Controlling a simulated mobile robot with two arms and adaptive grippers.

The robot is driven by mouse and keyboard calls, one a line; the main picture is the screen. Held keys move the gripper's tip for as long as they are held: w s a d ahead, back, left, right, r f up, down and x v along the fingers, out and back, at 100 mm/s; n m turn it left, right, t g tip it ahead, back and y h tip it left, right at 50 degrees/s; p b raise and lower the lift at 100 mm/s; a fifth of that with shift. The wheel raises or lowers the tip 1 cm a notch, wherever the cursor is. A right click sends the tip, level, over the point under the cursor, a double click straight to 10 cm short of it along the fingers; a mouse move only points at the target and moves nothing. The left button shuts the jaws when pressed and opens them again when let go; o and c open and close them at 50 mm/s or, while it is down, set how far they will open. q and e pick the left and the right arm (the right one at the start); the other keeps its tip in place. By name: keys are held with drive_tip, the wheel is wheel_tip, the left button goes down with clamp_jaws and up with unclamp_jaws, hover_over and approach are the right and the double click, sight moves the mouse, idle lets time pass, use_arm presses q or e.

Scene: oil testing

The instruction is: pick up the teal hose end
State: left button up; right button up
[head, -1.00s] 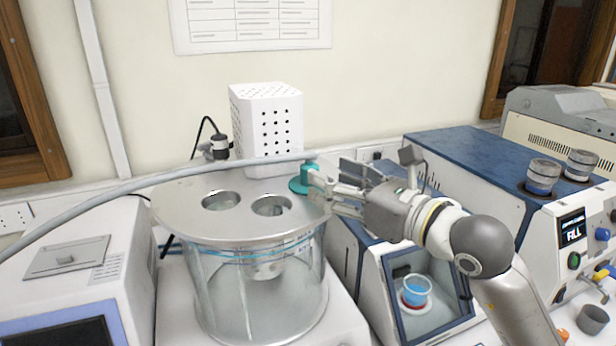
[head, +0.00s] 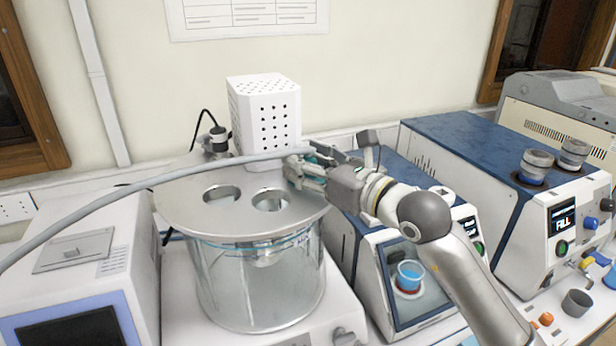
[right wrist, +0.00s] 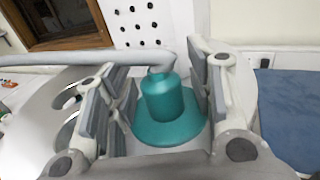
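The teal hose end (right wrist: 165,105) is a short cylinder on a wide round flange, with a grey hose (head: 150,182) leading off its top to the left. It stands on the metal lid (head: 180,205) of the glass vessel, at the lid's back right. My right gripper (head: 305,172) is at the hose end and hides most of it in the head view. In the right wrist view the gripper's (right wrist: 158,95) fingers are open on either side of the teal cylinder, with a gap visible at least on the left. My left gripper is not in view.
A white perforated box (head: 264,115) stands behind the lid. The lid has two round holes at its front. A blue-topped machine (head: 480,150) is to the right, and a small cabinet with a blue cup (head: 409,272) is below my right arm.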

drive_tip(key=c, duration=0.9)
